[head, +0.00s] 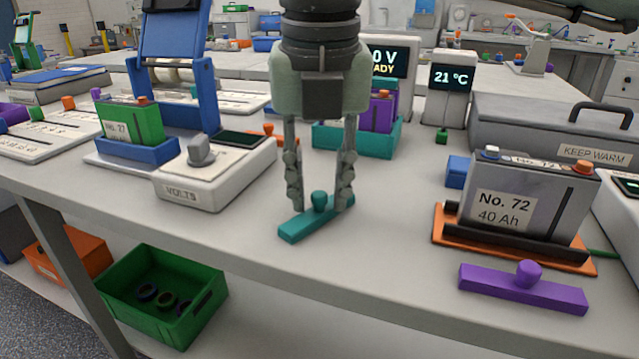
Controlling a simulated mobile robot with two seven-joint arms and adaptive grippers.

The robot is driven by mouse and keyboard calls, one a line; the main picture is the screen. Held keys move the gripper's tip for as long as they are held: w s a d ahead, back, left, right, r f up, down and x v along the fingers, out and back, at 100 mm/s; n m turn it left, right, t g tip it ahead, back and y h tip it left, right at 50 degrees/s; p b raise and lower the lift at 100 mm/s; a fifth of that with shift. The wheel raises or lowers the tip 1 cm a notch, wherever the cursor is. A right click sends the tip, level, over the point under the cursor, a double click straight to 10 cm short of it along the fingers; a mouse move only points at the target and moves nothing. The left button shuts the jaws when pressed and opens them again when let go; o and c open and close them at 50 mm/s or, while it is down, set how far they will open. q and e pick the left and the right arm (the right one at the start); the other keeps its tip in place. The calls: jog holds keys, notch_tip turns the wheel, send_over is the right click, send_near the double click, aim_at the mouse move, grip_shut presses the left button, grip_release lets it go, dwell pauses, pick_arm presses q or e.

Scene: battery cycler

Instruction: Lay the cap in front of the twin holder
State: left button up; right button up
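A teal cap (298,227), a flat bar with a round knob on top, lies on the table near its front edge. My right gripper (320,208) points down over it, its two fingers apart on either side of the knob with gaps showing. Whether the fingertips touch the bar is unclear. A purple cap (520,290) of the same shape lies in front of the orange holder (438,232), which bears the grey No. 72 battery (510,205). A teal holder (355,145) with a purple battery (382,110) stands behind my gripper, partly hidden. My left gripper is out of view.
A white VOLTS meter (205,190) and a blue holder (165,153) with a green battery (130,123) stand left. A grey KEEP WARM box (545,130) is at the right. Between the teal cap and the orange holder the table is clear. A green crate (165,305) sits below.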

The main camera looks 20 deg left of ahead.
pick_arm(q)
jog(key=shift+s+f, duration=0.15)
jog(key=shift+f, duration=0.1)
pick_arm(e)
jog(key=shift+r, duration=0.75)
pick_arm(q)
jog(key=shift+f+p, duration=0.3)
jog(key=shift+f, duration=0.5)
pick_arm(e)
jog(key=r, duration=0.3)
jog(key=s+r, duration=0.1)
jog(key=r, duration=0.6)
jog(key=shift+s+d+r, duration=0.3)
jog(key=shift+s, duration=0.05)
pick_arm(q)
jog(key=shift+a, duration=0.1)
